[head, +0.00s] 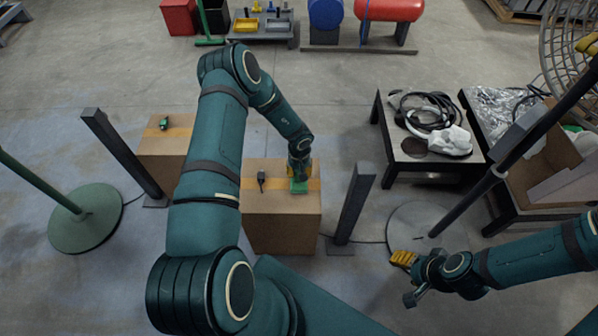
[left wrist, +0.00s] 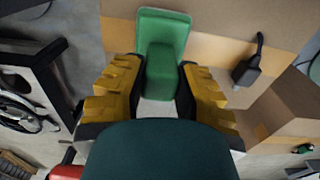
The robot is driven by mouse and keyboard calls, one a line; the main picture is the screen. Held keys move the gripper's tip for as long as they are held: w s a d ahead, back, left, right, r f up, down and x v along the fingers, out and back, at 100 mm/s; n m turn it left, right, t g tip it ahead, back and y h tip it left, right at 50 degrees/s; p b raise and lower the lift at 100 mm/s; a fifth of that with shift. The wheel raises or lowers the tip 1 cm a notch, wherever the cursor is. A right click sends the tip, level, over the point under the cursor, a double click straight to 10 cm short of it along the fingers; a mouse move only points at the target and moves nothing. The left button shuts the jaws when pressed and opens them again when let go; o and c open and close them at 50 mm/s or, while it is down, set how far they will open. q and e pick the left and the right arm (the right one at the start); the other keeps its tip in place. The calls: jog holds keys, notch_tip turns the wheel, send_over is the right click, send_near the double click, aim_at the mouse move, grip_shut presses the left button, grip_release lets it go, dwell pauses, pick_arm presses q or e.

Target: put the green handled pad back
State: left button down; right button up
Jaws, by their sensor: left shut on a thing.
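The green handled pad (head: 299,187) is at the right part of the top of the nearer cardboard box (head: 283,222). My left gripper (head: 299,172) comes down over it from above and is shut on it. In the left wrist view, the green pad (left wrist: 163,48) sits between the yellow fingers of my left gripper (left wrist: 160,78), with its flat part beyond them. I cannot tell whether the pad touches the box top. My right gripper (head: 406,279) is at the lower right, fingers apart and empty, away from the boxes.
A small dark plug-like object (head: 262,179) lies on the same box, left of the pad. A second box (head: 163,146) behind left carries a small green-and-black object (head: 164,122). Dark posts (head: 352,203) flank the boxes. A black table (head: 421,160) with a headset and cables stands right.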

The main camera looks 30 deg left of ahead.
pick_arm(q)
jog(key=shift+f, duration=0.1)
jog(key=c, duration=0.8)
grip_release()
jog(key=shift+f, duration=0.1)
notch_tip(320, 180, up, 12)
jog(key=p, duration=0.3)
jog(key=s+d+r+m+h, duration=0.2)
jog(key=s+d, duration=0.7)
jog(key=d, duration=0.2)
jog(key=s+d+r+m+t+h, duration=0.1)
jog(key=s+d+r+m+h, duration=0.1)
jog(key=s+d, duration=0.6)
jog(key=d, duration=0.3)
jog(key=shift+s+r+m+t+p, duration=0.2)
jog(key=shift+s+m+t+p, duration=0.1)
jog(key=shift+s+m, duration=0.1)
jog(key=shift+w, duration=0.1)
